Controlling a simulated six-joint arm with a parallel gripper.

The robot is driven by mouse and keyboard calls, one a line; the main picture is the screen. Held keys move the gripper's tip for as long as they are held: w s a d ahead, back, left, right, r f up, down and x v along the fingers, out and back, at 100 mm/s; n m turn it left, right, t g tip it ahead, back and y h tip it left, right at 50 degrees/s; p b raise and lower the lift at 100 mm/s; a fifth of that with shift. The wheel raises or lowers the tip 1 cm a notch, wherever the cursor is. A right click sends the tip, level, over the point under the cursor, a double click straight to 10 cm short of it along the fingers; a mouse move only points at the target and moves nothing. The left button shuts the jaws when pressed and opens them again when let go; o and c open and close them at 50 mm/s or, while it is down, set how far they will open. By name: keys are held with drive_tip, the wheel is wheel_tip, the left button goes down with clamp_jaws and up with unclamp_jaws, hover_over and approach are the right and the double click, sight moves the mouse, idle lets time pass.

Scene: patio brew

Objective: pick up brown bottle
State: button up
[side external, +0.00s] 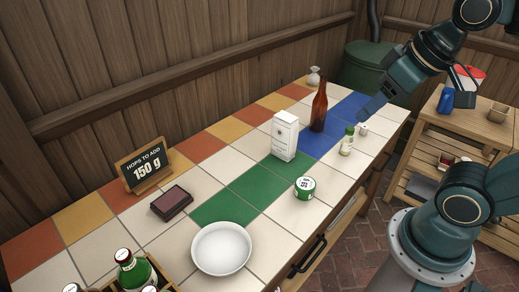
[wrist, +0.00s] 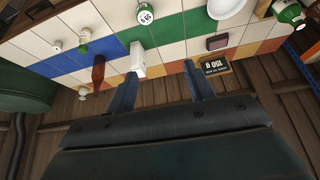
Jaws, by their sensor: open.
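The brown bottle (side external: 319,108) stands upright on the blue tiles towards the far end of the tiled counter. It also shows in the wrist view (wrist: 99,72), left of my gripper's fingers. My gripper (wrist: 162,84) is open and empty, its two fingers well apart. In the side external view my gripper (side external: 372,106) is up and to the right of the bottle, apart from it; its fingertips are hard to make out there.
A white carton (side external: 285,136) stands just left of the bottle. A small green-capped bottle (side external: 347,141) and a small white item (side external: 363,129) stand to its right. A small pouch (side external: 314,76) sits behind. A white bowl (side external: 221,248), green tin (side external: 305,188) and sign (side external: 145,170) are nearer.

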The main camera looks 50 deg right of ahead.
drive_tip(key=w+d+r+m+g+h, duration=0.15)
drive_tip(key=w+d+r+m, duration=0.35)
drive_tip(key=w, duration=0.5)
drive_tip(key=m+g+h, duration=0.3)
drive_tip(key=m, duration=0.6)
hover_over(323, 78)
drive_tip(key=s+a, duration=0.1)
drive_tip(key=a, duration=0.3)
wheel_tip(323, 78, down, 10)
drive_tip(key=x, duration=0.9)
drive_tip(key=shift+a+f+y, duration=0.1)
drive_tip(key=shift+y, duration=0.15)
drive_tip(key=shift+x, duration=2.5)
drive_tip(key=shift+s+a, duration=0.1)
drive_tip(key=shift+a, duration=0.05)
